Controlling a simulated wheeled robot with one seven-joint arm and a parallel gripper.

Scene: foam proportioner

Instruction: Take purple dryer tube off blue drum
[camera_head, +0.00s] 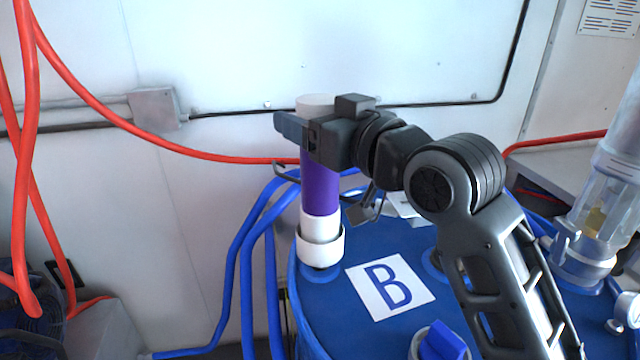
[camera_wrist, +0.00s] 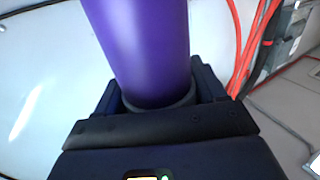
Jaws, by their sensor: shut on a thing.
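The purple dryer tube (camera_head: 320,188) stands upright near the left rim of the blue drum (camera_head: 325,310). It has a white cap on top and a white collar at its lower end, which appears to sit on the drum's fitting. My gripper (camera_head: 308,135) is shut around the upper part of the tube, just below the cap. In the wrist view the purple tube (camera_wrist: 145,45) fills the space between the jaws (camera_wrist: 155,100). The jaws hide part of the tube. I cannot tell whether the tube's lower end is still seated.
A sheet marked B (camera_head: 390,285) lies on the drum top. A blue valve handle (camera_head: 440,342) is at the front. A clear cylinder assembly (camera_head: 600,200) stands at right. Red hoses (camera_head: 130,125) hang at left, with blue pipes (camera_head: 245,260) beside the drum. The wall is close behind.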

